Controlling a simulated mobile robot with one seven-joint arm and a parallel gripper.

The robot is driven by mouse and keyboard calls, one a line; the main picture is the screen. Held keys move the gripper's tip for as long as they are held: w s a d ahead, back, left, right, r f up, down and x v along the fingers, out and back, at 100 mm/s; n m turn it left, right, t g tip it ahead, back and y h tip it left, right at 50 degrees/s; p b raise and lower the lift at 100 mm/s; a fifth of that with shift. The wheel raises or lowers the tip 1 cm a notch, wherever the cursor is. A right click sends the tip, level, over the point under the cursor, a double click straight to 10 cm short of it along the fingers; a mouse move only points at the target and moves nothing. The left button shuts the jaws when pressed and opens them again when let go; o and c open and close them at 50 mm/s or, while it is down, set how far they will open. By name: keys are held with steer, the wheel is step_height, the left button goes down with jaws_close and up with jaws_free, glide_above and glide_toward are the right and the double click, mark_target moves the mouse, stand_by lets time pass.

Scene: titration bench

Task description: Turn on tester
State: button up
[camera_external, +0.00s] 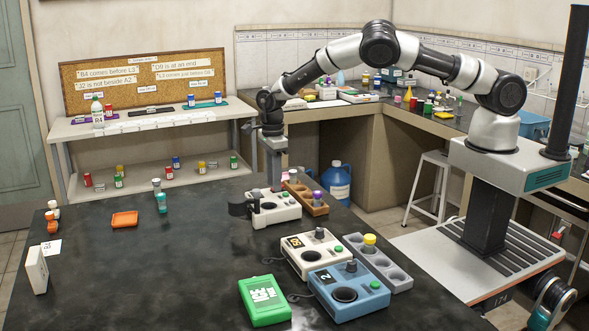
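Three box-shaped devices with round wells and knobs stand on the dark bench, and I cannot tell which one is the tester. A white device (275,214) is at the back, another white device (315,262) is in the middle, and a blue device marked 2 (360,301) is at the front. My gripper (277,180) points down over the back edge of the rearmost white device. Its fingertips are small and partly hidden, so contact and opening are unclear.
A brown rack (316,207) stands right of the rear device, and a grey rack (397,277) right of the others. A green box (264,301) lies at the front. An orange tray (124,219) and small bottle (161,203) stand left. The bench's left middle is clear.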

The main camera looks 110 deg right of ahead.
step_height(320, 180, up, 17)
steer(key=shift+b, duration=0.4)
stand_by(0.4)
